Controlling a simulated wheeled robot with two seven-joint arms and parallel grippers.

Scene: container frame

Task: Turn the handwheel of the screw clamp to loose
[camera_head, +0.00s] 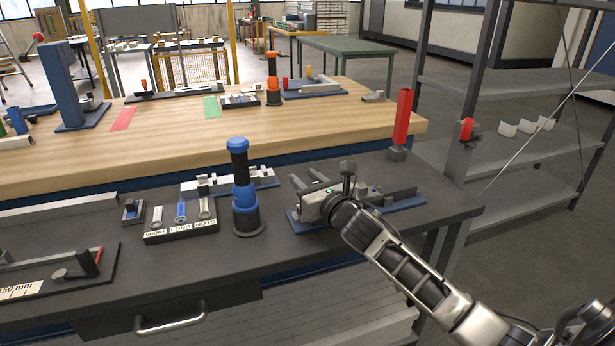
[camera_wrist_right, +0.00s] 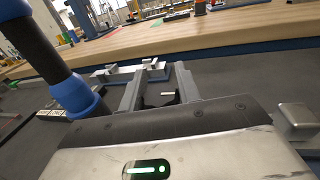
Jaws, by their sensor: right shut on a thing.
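The screw clamp stands on a blue base plate (camera_head: 408,204) at the right end of the dark bench, with a grey rail (camera_head: 397,190) on it. My right gripper (camera_head: 307,180) reaches over the clamp's left part from the right. In the right wrist view its two grey fingers (camera_wrist_right: 158,82) stand a little apart, with a dark part between them. It is shut on what seems to be the handwheel, mostly hidden by the fingers and gripper body. A grey block (camera_wrist_right: 297,117) stands close to the gripper body's right. My left gripper is not in view.
A blue-and-black upright tool (camera_head: 243,190) stands just left of the clamp. Further left are a labelled tray (camera_head: 182,231) and a small metal fixture (camera_head: 229,181). A red-handled post (camera_head: 401,120) stands behind right. The bench's front edge is clear.

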